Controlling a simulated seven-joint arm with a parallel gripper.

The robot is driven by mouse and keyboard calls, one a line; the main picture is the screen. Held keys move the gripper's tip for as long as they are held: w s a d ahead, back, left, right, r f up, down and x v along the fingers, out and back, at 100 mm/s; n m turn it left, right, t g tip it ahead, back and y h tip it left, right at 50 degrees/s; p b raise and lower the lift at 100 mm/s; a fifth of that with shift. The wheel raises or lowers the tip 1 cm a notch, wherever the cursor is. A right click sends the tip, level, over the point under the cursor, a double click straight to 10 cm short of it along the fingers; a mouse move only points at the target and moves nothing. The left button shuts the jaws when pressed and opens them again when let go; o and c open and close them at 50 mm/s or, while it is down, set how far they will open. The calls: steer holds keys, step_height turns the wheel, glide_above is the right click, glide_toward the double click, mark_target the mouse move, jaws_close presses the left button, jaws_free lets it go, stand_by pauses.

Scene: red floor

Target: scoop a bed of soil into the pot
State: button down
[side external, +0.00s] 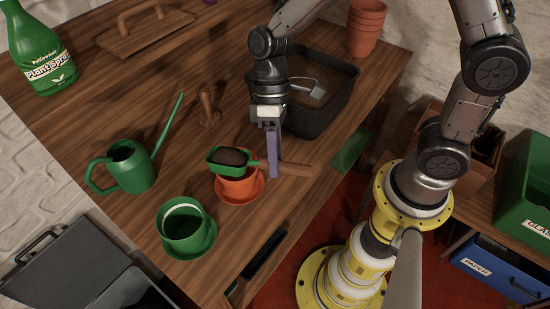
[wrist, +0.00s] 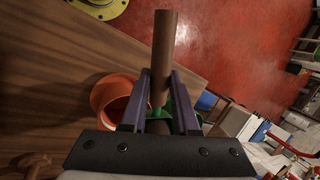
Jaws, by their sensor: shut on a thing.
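My gripper (side external: 273,162), with purple fingers, is shut on the wooden handle of a trowel (side external: 217,155). The trowel's green scoop holds a heap of dark soil (side external: 232,157). It is level above the orange pot (side external: 237,190), which stands on an orange saucer (side external: 260,194).
A green pot (side external: 184,235) on a saucer stands in front. A green watering can (side external: 129,167) is to the left. A small wooden tool (side external: 209,108) lies behind. Stacked pots (side external: 366,28) and a spray bottle (side external: 42,50) stand at the back. The bench edge is near on the right.

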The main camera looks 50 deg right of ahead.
steer(key=g+y, duration=0.1)
steer(key=y, duration=0.2)
steer(key=d+r+g+y, duration=0.1)
steer(key=g+y, duration=0.1)
steer(key=y, duration=0.1)
steer(key=d+g+y, duration=0.1)
steer(key=y, duration=0.2)
steer(key=shift+w+r+n+g, duration=0.2)
steer(key=shift+w+n+g, duration=0.1)
steer(key=shift+w+n, duration=0.1)
stand_by(1.2)
